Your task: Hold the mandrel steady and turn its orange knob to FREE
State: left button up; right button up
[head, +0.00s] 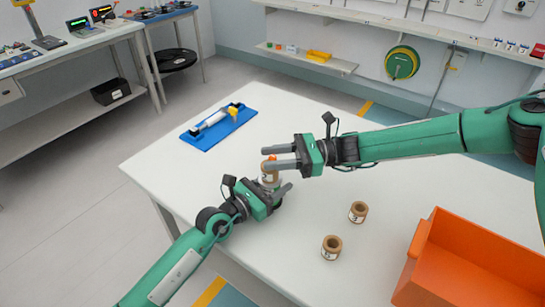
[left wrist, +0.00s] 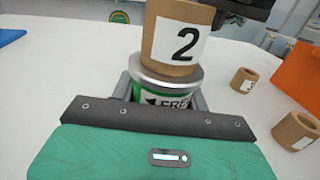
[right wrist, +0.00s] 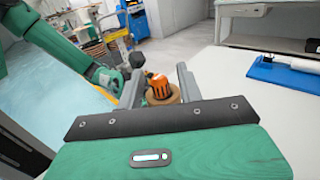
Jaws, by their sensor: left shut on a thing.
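The mandrel (left wrist: 152,82) stands upright on the white table, with a metal flange and a green label reading partly "FREE". A cardboard core marked 2 (left wrist: 178,38) sits on it; the core also shows in the head view (head: 269,176). The orange knob (right wrist: 158,86) tops it. My left gripper (head: 276,193) is shut on the mandrel below the core, and its fingers flank the green label. My right gripper (right wrist: 158,82) is open at knob height, a finger on each side of the knob with gaps visible. In the head view its fingers partly hide the knob (head: 268,159).
Two loose cores, marked 3 (head: 358,212) and 1 (head: 331,247), stand right of the mandrel. An orange bin (head: 450,258) is at the right front. A blue tray (head: 208,139) with a white roller lies at the back left.

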jog(key=shift+a, duration=0.25)
grip_shut()
jog(key=shift+m+t, duration=0.3)
jog(key=shift+t, duration=0.2)
jog(key=shift+s+m+t, duration=0.1)
jog(key=shift+m+t, duration=1)
jog(key=shift+t, duration=0.6)
jog(key=shift+a+m+t+h, duration=0.2)
jog(key=shift+m+t, duration=0.5)
jog(key=shift+t, duration=0.5)
jog(key=shift+a+m+t+h, duration=0.1)
jog(key=shift+m+t+h, duration=0.1)
jog(key=shift+m+t, duration=0.75)
jog(key=shift+d+t+h, duration=0.15)
jog(key=shift+t+h, duration=0.15)
jog(key=shift+t, duration=0.35)
